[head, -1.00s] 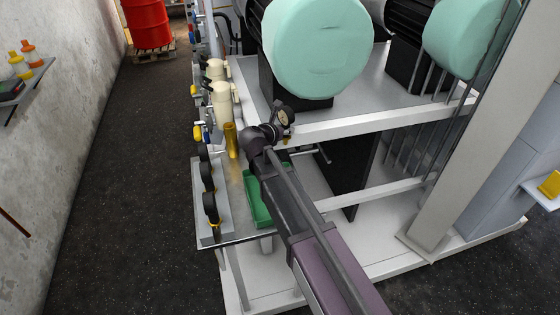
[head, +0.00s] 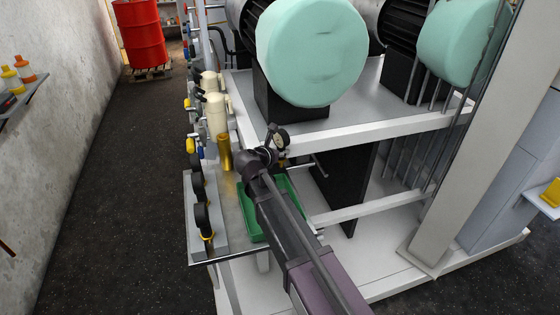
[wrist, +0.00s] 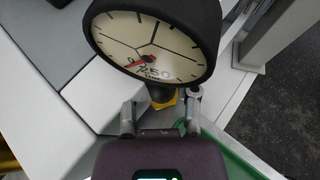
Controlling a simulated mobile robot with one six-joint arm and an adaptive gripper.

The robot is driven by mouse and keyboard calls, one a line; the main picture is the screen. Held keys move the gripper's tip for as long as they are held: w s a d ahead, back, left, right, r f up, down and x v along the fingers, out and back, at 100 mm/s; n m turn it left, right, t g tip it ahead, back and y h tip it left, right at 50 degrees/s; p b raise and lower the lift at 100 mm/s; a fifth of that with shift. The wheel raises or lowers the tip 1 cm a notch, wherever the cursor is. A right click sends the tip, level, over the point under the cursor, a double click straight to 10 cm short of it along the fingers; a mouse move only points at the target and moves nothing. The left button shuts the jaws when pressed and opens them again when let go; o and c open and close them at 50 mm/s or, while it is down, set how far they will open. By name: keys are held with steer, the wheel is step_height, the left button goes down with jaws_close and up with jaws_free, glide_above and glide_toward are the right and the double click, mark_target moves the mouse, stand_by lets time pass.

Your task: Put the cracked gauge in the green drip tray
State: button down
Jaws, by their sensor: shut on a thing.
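The cracked gauge (wrist: 150,42) has a black round case and a cream dial with dark crack-like lines and a red needle. It fills the upper wrist view and shows small in the head view (head: 282,139). My gripper (wrist: 162,110) is shut on its stem, just above a yellow fitting, and the dial stands up beyond the fingers. In the head view my gripper (head: 269,151) holds it in the air near the frame's white edge. The green drip tray (head: 248,217) lies below my arm, partly hidden by it. The tray's edge shows in the wrist view (wrist: 243,164).
A brass cylinder (head: 224,152) stands left of my gripper, by cream canisters (head: 216,116). Black round parts (head: 202,217) line the platform's left side. A white frame beam (head: 345,134) runs beside the gauge, under a large teal-ended machine (head: 310,52). Dark floor lies left.

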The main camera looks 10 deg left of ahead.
mark_target(281, 159)
steer(key=shift+f, duration=0.15)
steer(key=shift+f+b, duration=1.75)
steer(key=shift+b, duration=0.1)
steer(key=shift+f, duration=0.1)
steer(key=c, duration=0.7)
jaws_free()
steer(key=shift+o, duration=0.2)
steer(key=shift+r, duration=0.2)
steer(key=p+v, duration=0.4)
steer(key=v, duration=0.8)
steer(key=shift+p, duration=0.3)
